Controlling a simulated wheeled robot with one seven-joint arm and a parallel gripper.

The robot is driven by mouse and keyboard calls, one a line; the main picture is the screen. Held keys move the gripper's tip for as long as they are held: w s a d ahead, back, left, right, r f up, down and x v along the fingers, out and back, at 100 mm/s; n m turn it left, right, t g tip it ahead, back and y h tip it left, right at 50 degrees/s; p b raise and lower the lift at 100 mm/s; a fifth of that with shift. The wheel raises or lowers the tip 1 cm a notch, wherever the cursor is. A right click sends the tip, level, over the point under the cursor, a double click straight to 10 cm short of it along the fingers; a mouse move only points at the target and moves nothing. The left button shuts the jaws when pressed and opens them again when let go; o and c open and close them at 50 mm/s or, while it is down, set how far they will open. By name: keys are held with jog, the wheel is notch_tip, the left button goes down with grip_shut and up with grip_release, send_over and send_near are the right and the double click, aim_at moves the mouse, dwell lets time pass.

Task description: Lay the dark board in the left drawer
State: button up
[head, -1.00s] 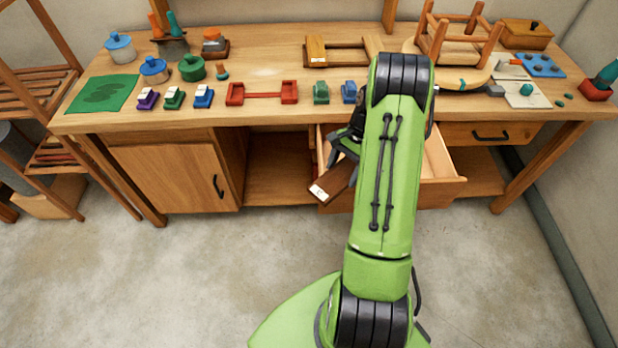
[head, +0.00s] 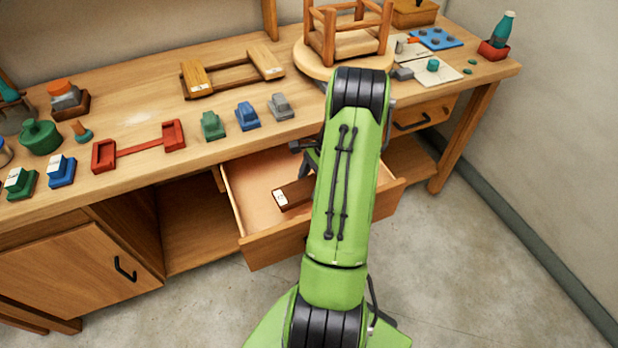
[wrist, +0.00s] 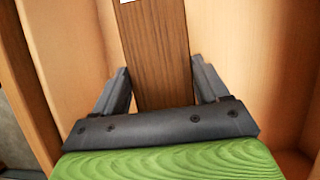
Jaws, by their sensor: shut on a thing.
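The dark board (head: 295,193) is a brown wooden bar with a small white label at one end. It lies within the outline of the open left drawer (head: 270,250), partly hidden behind my arm. In the wrist view the board (wrist: 157,45) runs lengthwise between the fingers of my gripper (wrist: 161,82), with pale drawer walls on both sides. My gripper is shut on the board. In the head view my arm covers most of the gripper. I cannot tell whether the board touches the drawer floor.
A shut drawer (head: 410,120) is to the right, and a shut cabinet door (head: 80,285) is to the left. On the worktop above stand a red holder (head: 138,148), small green, blue and grey blocks, a wooden frame (head: 232,76) and an upturned stool (head: 350,40).

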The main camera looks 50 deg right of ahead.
aim_at(307, 205)
jog(key=shift+s+a+f+b, duration=0.1)
jog(key=shift+f+b, duration=0.45)
notch_tip(307, 205, down, 4)
jog(key=b, duration=0.3)
jog(key=shift+r, duration=0.2)
jog(key=shift+f+b, duration=0.5)
jog(key=shift+f, duration=0.3)
jog(key=shift+f, duration=0.25)
jog(key=o, duration=1.2)
notch_tip(307, 205, up, 7)
jog(key=p, duration=0.7)
jog(key=shift+r, duration=0.15)
